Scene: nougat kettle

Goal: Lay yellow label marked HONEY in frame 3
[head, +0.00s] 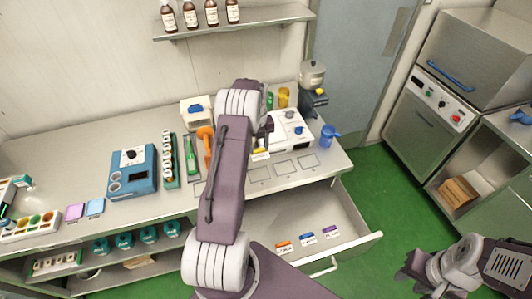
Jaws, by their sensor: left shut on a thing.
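My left gripper (264,139) hangs over the bench, partly hidden behind my own arm. It is shut on a small yellow label (260,151) with a white lower part; its writing is too small to read. Outlined frames lie in a row along the bench's front edge: one (259,175) below the label, one (284,167) to its right, and another (308,161) further right. One more (199,187) shows left of my arm. Their numbers cannot be read. My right gripper (412,274) is at the lower right, away from the bench; its jaws are unclear.
An open drawer (357,232) below the frames holds orange (284,244), blue (308,238) and purple (330,232) labels. A white device (290,133) stands behind the frames, a blue mug (328,137) to their right. A green tool (191,157) and orange tool (206,145) lie left of my arm.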

